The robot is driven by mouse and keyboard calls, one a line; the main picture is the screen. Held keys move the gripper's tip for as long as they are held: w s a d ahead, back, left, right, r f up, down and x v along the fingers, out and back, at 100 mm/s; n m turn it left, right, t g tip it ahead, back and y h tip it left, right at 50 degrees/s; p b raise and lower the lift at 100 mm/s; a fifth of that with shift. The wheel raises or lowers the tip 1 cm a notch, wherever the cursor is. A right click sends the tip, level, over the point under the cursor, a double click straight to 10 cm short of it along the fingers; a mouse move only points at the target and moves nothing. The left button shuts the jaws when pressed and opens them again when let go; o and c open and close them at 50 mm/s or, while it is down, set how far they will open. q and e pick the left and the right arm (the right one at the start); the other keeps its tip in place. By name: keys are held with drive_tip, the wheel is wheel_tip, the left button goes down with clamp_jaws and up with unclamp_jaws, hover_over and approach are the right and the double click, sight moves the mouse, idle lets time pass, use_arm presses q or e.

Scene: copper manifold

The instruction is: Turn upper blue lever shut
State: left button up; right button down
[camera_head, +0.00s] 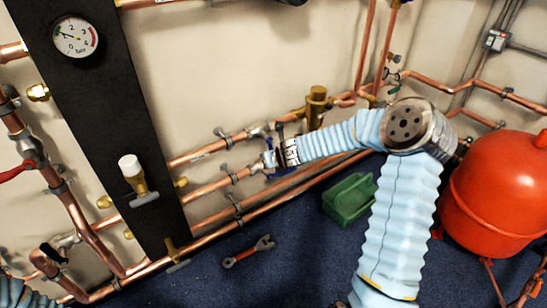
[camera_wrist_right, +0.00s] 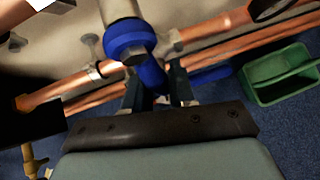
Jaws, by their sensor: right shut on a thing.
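A blue lever (camera_wrist_right: 153,76) with a round blue hub and a bolt head runs down from a grey valve body in the right wrist view. My right gripper (camera_wrist_right: 157,88) is shut on this lever, with one dark finger on each side. It appears to be the upper lever. Another blue piece (camera_wrist_right: 212,74) shows lower and to the right, partly hidden by my finger. In the head view my right gripper (camera_head: 274,150) is at the copper pipes, and it hides most of the lever. My left gripper is out of view.
Copper pipes (camera_head: 206,187) run along the wall. A black panel (camera_head: 100,95) with a gauge (camera_head: 75,37) stands left. A green box (camera_head: 349,199) and a wrench (camera_head: 248,252) lie on the blue floor. A red tank (camera_head: 500,195) stands right.

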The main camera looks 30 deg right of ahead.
drive_tip(key=shift+a+y, duration=0.3)
drive_tip(key=shift+a, duration=0.05)
drive_tip(key=c, duration=1)
unclamp_jaws()
drive_tip(key=shift+c, duration=0.2)
drive_tip(key=shift+d, duration=0.1)
drive_tip(key=shift+s+r, duration=0.2)
drive_tip(key=shift+r, duration=0.05)
drive_tip(key=p+v, duration=0.2)
drive_tip(key=v, duration=1.1)
